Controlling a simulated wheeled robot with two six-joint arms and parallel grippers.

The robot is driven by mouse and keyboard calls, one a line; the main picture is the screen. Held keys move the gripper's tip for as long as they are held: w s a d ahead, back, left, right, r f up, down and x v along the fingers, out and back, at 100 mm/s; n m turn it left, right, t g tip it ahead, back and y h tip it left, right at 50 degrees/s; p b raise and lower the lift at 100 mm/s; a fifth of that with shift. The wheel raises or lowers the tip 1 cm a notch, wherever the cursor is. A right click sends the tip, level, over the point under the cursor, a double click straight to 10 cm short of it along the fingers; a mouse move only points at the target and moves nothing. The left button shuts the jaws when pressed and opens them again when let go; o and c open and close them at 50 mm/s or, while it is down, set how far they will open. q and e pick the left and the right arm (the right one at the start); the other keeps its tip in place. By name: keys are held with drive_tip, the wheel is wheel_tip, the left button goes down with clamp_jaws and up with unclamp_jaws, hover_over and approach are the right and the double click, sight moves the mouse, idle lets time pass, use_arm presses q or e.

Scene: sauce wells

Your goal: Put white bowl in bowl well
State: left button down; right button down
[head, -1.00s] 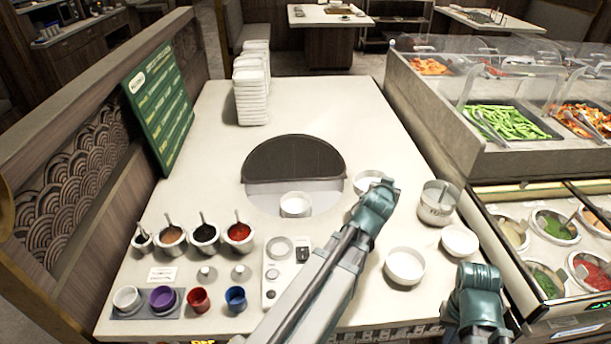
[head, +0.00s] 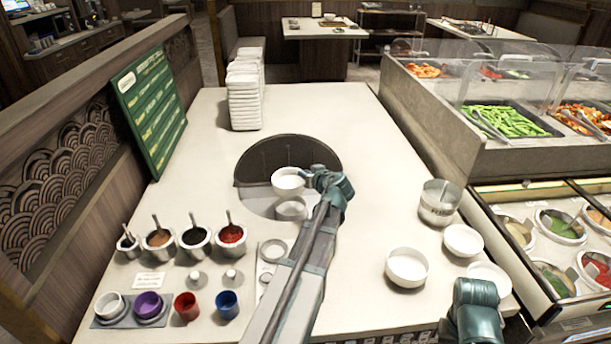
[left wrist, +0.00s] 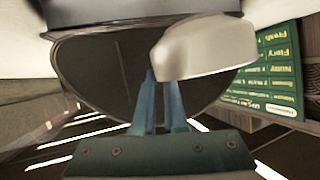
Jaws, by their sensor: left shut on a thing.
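My left gripper (head: 312,180) is shut on the rim of a white bowl (head: 287,180), held upright over the round bowl well (head: 250,200) in the counter. In the left wrist view, the same bowl (left wrist: 205,48) sits at the fingertips (left wrist: 160,82), with the dark round opening (left wrist: 100,75) behind it. A second white bowl (head: 291,209) is in the front part of the well, just below the held one. My right gripper (head: 476,310) is at the lower right; its fingers are hidden, and I see no thing held by it.
More white bowls (head: 406,268) and a metal canister (head: 439,202) stand at the right. Stacked white dishes (head: 244,95) stand behind the well. Sauce pots (head: 195,240) and coloured cups (head: 186,306) are at front left.

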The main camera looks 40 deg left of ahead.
use_arm(q)
drive_tip(key=shift+f+b, duration=3.25)
drive_tip(key=shift+f, duration=0.15)
drive_tip(key=shift+f+b, duration=0.45)
drive_tip(key=c, duration=0.9)
unclamp_jaws()
drive_tip(key=shift+r, duration=0.1)
drive_tip(key=shift+d, duration=0.1)
drive_tip(key=p+v, duration=0.5)
drive_tip(key=v, duration=0.7)
drive_tip(key=shift+s+d+r, duration=0.2)
drive_tip(key=shift+d, duration=0.05)
drive_tip(key=shift+s+d+r+p, duration=0.1)
drive_tip(key=shift+s+d+p, duration=0.1)
drive_tip(key=shift+d+p, duration=0.2)
